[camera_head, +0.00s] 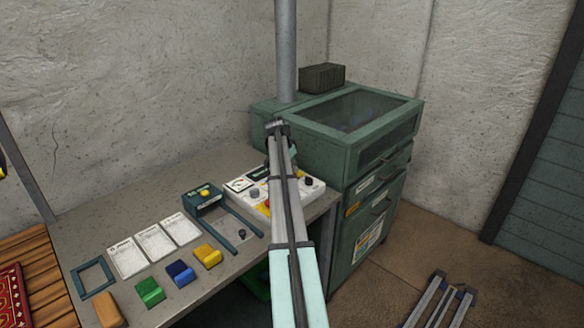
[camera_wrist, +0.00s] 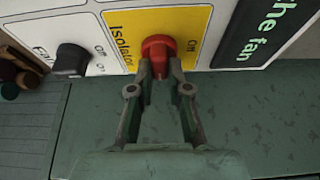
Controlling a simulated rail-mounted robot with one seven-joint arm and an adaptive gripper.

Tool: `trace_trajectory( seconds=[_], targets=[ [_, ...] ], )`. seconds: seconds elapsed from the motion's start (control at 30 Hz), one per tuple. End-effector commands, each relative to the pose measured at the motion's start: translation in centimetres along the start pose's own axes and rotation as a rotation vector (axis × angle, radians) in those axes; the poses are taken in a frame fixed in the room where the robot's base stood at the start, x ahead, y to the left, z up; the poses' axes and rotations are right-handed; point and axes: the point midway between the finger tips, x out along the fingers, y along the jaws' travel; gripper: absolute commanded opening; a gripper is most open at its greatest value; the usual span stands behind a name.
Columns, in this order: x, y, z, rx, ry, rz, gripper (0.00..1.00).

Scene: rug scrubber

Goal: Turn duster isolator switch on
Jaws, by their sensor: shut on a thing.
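In the wrist view, the isolator switch is a red rotary knob (camera_wrist: 158,46) on a yellow plate (camera_wrist: 122,22) marked "Isolator". My gripper (camera_wrist: 160,66) is shut on the red knob, with one finger on each side of it. The knob's pointer direction is hard to tell between the fingers. In the head view, the white control panel (camera_head: 240,184) stands on the bench, partly hidden behind my arm. My gripper's fingertips cannot be made out there.
A black knob (camera_wrist: 72,60) with Off and On marks sits left of the yellow plate. A dark green sign (camera_wrist: 255,30) is to its right. A green cabinet (camera_head: 345,150) stands behind the panel. Coloured blocks (camera_head: 180,272) and papers (camera_head: 154,243) lie on the bench.

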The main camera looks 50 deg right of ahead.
Motion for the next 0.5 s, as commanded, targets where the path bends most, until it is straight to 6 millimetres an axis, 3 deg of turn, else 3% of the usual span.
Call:
trace_trajectory(
  seconds=[0.03, 0.07, 0.1, 0.5],
  targets=[
    [0.28, 0.25, 0.32, 0.002, -0.008, 0.006, 0.27],
    [0.27, 0.25, 0.32, 0.001, -0.007, 0.006, 0.38],
    [0.27, 0.23, 0.31, 0.001, -0.007, 0.006, 0.42],
    [-0.3, 0.06, 0.12, 0.0, -0.003, 0.001, 0.42]
  ],
)
